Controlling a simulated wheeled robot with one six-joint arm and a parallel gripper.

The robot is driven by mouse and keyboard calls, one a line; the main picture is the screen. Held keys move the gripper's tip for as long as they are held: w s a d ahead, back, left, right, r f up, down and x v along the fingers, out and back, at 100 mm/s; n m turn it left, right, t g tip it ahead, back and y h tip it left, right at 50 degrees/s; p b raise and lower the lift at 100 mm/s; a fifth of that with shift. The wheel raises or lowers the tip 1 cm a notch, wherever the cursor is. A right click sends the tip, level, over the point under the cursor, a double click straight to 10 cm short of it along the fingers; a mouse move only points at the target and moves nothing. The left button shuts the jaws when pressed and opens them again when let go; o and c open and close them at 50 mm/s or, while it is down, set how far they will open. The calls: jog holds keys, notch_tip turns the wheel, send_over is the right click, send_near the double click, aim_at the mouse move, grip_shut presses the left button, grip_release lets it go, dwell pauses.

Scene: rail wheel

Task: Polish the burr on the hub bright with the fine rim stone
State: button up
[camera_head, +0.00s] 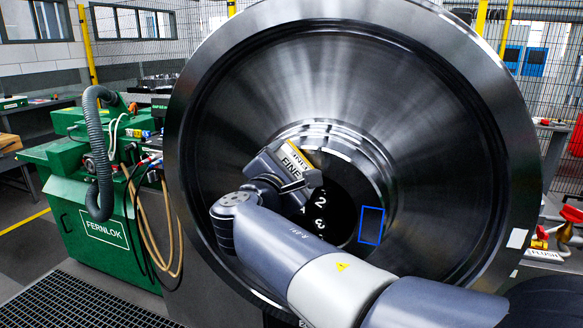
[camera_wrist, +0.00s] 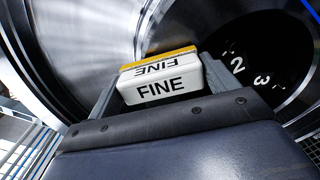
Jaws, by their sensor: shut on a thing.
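The rail wheel (camera_head: 440,110) is a large dark steel disc filling the middle of the head view. Its hub (camera_head: 375,160) is a raised bright ring around a black bore (camera_head: 345,195) with white numbers. My gripper (camera_head: 300,172) is shut on the fine rim stone (camera_head: 297,155), a white block marked FINE with a yellow-orange edge. The stone also shows between the fingers in the wrist view (camera_wrist: 165,82). It is in front of the hub's upper left; I cannot tell whether it touches. I cannot make out the burr. My arm hides the lower left of the hub.
A blue outlined rectangle (camera_head: 371,225) shows at the hub's lower right. A green FERNLOK machine (camera_head: 100,215) with hoses stands on the left. A red-handled item (camera_head: 570,215) and a FLUSH label (camera_head: 543,254) are at the far right. Wire fencing stands behind.

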aim_at(314, 160)
jog(key=shift+w+d, duration=0.15)
jog(key=shift+w, duration=0.15)
jog(key=shift+d, duration=0.1)
jog(key=shift+s+d+b, duration=0.25)
jog(key=shift+s+d, duration=0.1)
jog(key=shift+d, duration=0.3)
jog(key=shift+s+d+b, duration=0.25)
jog(key=shift+s+d, duration=0.05)
jog(key=shift+d, duration=0.3)
jog(key=shift+d, duration=0.1)
jog(key=shift+s+d+b, duration=0.2)
jog(key=shift+d+b, duration=0.05)
jog(key=shift+d, duration=0.45)
jog(key=shift+s+d+b, duration=0.15)
jog(key=shift+d+b, duration=0.05)
jog(key=shift+d, duration=0.45)
jog(key=shift+w+a, duration=0.25)
jog(key=shift+a, duration=0.45)
jog(key=shift+w+a, duration=0.25)
jog(key=shift+a, duration=0.45)
